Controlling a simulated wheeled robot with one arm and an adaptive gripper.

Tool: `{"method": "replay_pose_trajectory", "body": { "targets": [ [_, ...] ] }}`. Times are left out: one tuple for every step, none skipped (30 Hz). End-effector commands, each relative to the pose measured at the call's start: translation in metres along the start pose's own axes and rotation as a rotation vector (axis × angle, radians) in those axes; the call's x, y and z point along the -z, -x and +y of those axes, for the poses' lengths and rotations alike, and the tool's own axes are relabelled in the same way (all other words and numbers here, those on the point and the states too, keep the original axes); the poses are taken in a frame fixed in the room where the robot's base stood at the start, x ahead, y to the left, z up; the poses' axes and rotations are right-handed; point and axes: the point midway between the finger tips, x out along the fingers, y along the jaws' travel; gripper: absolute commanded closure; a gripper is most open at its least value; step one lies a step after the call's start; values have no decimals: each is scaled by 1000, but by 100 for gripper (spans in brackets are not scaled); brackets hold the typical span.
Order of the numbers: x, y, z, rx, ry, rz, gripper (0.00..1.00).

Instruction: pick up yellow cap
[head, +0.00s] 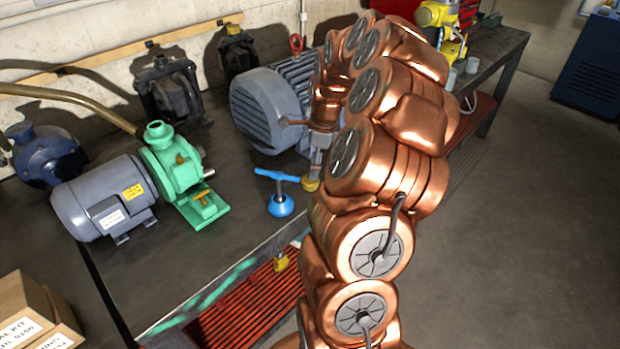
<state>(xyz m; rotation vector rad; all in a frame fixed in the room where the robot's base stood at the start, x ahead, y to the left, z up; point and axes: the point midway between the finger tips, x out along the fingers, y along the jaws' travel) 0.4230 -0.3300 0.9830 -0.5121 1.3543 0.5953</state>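A small yellow cap (310,185) shows near the front edge of the workbench, right of the blue T-handled tool. My gripper (314,172) points down directly above the cap, with its lower end at or very near it. The fingers are small and partly hidden by my copper arm, so I cannot tell whether they are open or closed, or whether they touch the cap.
A blue T-handled tool (279,195) stands close by on the left. The green pump (178,175) with its grey motor (103,200) is further left. A large grey motor (268,105) stands behind my gripper. The workbench edge (225,285) is in front, with a red slatted shelf (245,305) below.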

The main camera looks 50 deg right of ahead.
Motion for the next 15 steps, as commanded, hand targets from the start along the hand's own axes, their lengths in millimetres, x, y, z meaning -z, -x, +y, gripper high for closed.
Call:
{"method": "replay_pose_trajectory", "body": {
  "targets": [
    [-1, -2, 1, -2, 2, 0, 16],
    [-1, -4, 1, -3, 2, -1, 16],
    [-1, -7, 2, -4, 2, -1, 16],
    [-1, -10, 2, -6, 3, -1, 16],
    [-1, -13, 2, -7, 3, -1, 16],
    [-1, -18, 2, -6, 3, -1, 16],
    [-1, -22, 1, -4, 1, -1, 16],
    [0, -26, 2, -5, 1, 0, 16],
    [0, -32, 2, -7, 1, 1, 16],
    [1, -36, 2, -6, 1, 1, 16],
    [1, -40, 2, -6, 1, 1, 16],
    [1, -44, 1, -3, 1, 0, 16],
    [1, -46, 1, -2, 1, 0, 16],
    [1, -48, 1, -2, 1, 0, 16],
    [1, -50, 1, -1, 1, -1, 16]
  ]
}}
